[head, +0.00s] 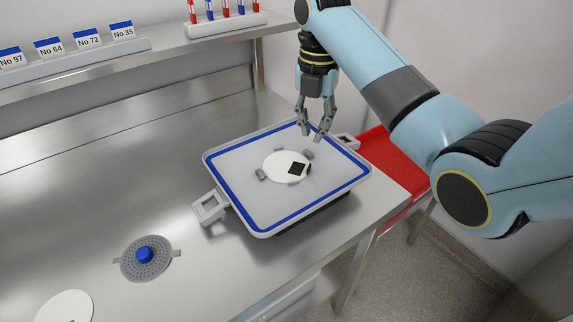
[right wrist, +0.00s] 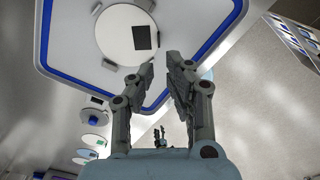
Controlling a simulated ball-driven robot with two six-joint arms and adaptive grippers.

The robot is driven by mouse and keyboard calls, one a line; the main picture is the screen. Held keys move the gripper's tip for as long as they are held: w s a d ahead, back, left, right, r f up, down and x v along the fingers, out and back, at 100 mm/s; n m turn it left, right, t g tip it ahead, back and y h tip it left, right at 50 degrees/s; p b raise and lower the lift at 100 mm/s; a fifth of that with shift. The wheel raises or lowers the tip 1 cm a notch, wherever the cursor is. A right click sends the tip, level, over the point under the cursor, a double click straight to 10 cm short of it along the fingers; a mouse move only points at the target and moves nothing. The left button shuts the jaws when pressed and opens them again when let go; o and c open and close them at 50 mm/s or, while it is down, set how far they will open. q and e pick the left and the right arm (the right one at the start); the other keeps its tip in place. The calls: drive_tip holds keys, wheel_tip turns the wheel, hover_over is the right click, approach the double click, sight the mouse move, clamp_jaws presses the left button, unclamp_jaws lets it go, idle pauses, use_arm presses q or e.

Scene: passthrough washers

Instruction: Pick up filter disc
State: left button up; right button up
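A white filter disc (head: 279,162) with a black square on it lies on the grey, blue-edged tray (head: 235,182), among small grey tabs. The disc also shows in the right wrist view (right wrist: 118,38), beyond the fingertips. My right gripper (head: 312,136) is above the tray's far side, pointing down, with its fingers apart and nothing between them. In the right wrist view the open fingers (right wrist: 160,68) reach toward the tray, clear of the disc. A second white disc (head: 64,306) is partly cut off at the lower left. My left gripper is not in view.
A perforated grey disc with a blue knob (head: 144,254) lies on the metal bench. The tray has grey side handles (head: 208,208). A red surface (head: 388,160) is beyond it. A shelf behind holds numbered cards (head: 50,48) and a tube rack (head: 226,25). The bench's left is largely clear.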

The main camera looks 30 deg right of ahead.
hover_over(309, 167)
drive_tip(key=f, duration=0.4)
drive_tip(key=shift+d+f, duration=0.1)
drive_tip(key=shift+d, duration=0.1)
wheel_tip(309, 167, down, 6)
drive_tip(key=shift+a+r+p, duration=0.1)
drive_tip(key=shift+a+p, duration=0.05)
drive_tip(key=shift+p, duration=0.45)
drive_tip(key=shift+c, duration=0.3)
clamp_jaws()
drive_tip(key=shift+r, duration=0.1)
